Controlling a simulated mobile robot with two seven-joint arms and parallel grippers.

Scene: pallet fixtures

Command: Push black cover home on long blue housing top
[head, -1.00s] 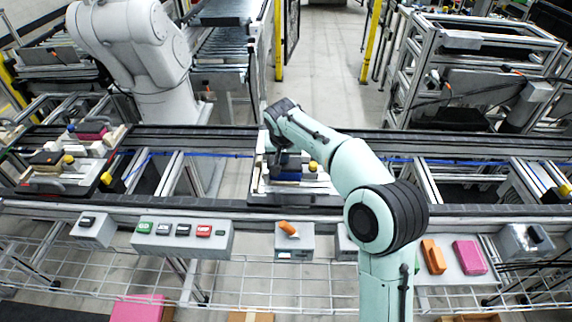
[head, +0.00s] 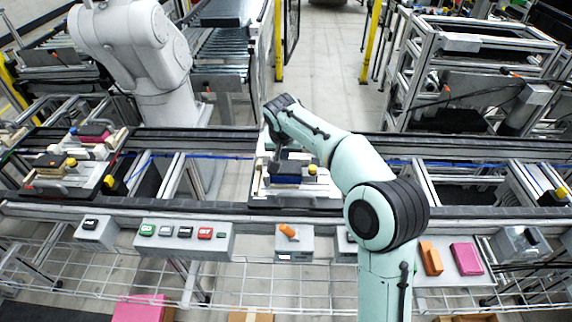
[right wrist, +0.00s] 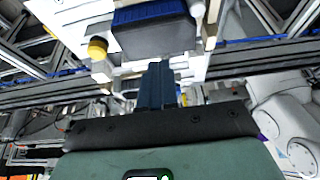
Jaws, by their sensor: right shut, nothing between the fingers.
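The long blue housing (head: 286,180) lies in the fixture on the middle pallet. The black cover (head: 291,167) lies on top of it. In the right wrist view the dark cover (right wrist: 158,40) meets the blue housing (right wrist: 150,14) along its long side; I cannot tell whether any thin gap is left. My right gripper (head: 279,154) is over the left part of the cover, pointing down. Its fingers (right wrist: 157,82) are shut and empty, with their tips close to the cover; contact is not clear. My left gripper is not in view.
A yellow knob (head: 312,168) stands at the housing's right end, and a white fixture block (head: 262,178) is at its left. Another loaded pallet (head: 60,178) sits on the conveyor at left. Button boxes (head: 185,240) line the front rail.

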